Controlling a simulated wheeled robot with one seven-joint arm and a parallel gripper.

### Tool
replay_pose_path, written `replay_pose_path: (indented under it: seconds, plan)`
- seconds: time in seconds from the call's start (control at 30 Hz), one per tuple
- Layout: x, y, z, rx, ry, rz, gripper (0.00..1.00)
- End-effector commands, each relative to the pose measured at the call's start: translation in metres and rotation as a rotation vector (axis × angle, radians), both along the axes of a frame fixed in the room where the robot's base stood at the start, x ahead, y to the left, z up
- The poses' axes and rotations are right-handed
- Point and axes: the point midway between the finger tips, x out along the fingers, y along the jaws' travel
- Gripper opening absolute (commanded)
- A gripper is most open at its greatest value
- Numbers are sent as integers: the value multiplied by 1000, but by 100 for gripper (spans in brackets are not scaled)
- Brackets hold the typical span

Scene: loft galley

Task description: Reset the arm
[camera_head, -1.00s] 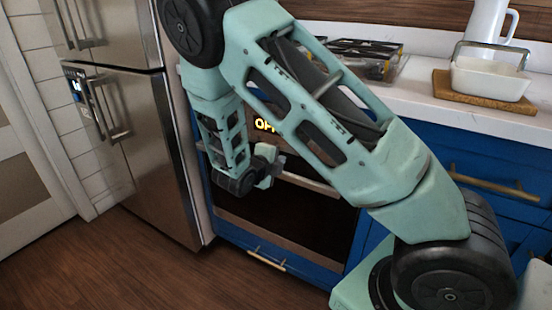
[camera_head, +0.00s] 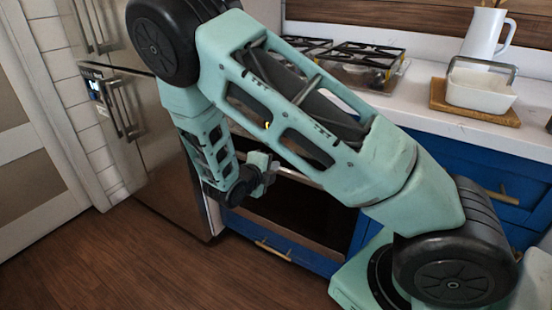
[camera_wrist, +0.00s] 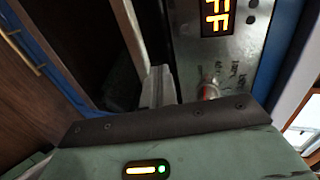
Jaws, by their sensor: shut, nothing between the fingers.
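My arm is folded across the head view, with the elbow high at the upper left and the forearm hanging down. My gripper (camera_head: 264,168) is at the forearm's lower end, in front of the oven. It is small there and partly dark against the oven. In the wrist view my gripper (camera_wrist: 158,85) shows as a pale, narrow shape with its fingers together. It is shut, with nothing seen held in it.
The oven (camera_head: 305,212) is set in blue cabinets behind my arm; its lit display (camera_wrist: 216,16) shows close in the wrist view. A steel fridge (camera_head: 160,140) stands left. A stove (camera_head: 365,58), white dish (camera_head: 482,90) and pitcher (camera_head: 484,32) are on the counter. The floor (camera_head: 110,255) at lower left is clear.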

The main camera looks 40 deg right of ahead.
Motion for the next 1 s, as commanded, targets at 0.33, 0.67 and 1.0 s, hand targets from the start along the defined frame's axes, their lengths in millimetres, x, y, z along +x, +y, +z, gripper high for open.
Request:
replay_pose_path:
  seconds: [0.33, 0.67, 1.0]
  plan:
    - [-3, 5, 3, 1, 0, -2, 0]
    - [-61, 55, 25, 372, -390, -417, 0]
    - [-176, 182, 81, 849, -1034, -1403, 0]
